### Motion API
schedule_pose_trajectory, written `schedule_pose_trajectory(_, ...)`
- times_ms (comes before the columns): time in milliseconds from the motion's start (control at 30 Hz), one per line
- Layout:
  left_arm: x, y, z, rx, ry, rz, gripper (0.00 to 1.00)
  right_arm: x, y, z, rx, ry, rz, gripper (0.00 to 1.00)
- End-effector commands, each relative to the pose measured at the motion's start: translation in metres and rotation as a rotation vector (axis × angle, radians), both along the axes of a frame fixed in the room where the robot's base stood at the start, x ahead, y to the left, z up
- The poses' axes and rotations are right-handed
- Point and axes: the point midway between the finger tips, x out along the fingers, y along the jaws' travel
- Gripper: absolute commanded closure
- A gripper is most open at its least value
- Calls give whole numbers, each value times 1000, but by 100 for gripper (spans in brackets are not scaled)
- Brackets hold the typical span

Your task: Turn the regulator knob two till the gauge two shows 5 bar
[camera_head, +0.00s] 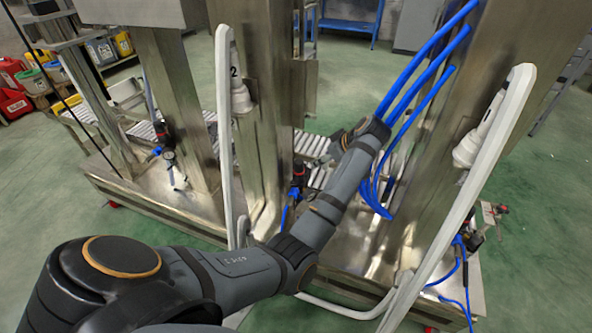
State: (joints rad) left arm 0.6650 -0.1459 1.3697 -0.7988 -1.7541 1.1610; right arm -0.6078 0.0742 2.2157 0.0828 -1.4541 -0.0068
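A regulator with a dark body and red parts (298,178) sits low beside the middle column, partly behind my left arm; its knob and any gauge are not clear. Another regulator (162,132) stands further left with a small round gauge (169,157) below it; its reading is too small to tell. A third regulator (474,238) is at the right. A "2" marks the middle column, but I cannot tell which regulator is number two. My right gripper is not in view.
White curved guard rails (228,130) and (490,150) rise in front of the steel columns. Blue hoses (425,65) hang beside the wrist. White lances (240,97) and (477,143) are on the columns. A roller conveyor (200,138) lies behind.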

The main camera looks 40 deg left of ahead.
Motion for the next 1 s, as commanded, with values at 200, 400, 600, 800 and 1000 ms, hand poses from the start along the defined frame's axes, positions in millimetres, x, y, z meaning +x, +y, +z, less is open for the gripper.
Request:
schedule_pose_trajectory(200,-23,4,32,111,84,138,47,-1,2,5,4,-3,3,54)
schedule_pose_trajectory(400,-24,12,24,115,86,142,47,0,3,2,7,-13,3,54)
schedule_pose_trajectory(600,-22,41,-6,115,85,143,47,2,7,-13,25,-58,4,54)
schedule_pose_trajectory(800,-20,68,-32,115,84,141,47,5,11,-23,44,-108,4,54)
schedule_pose_trajectory(1000,-19,78,-42,113,83,140,47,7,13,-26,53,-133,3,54)
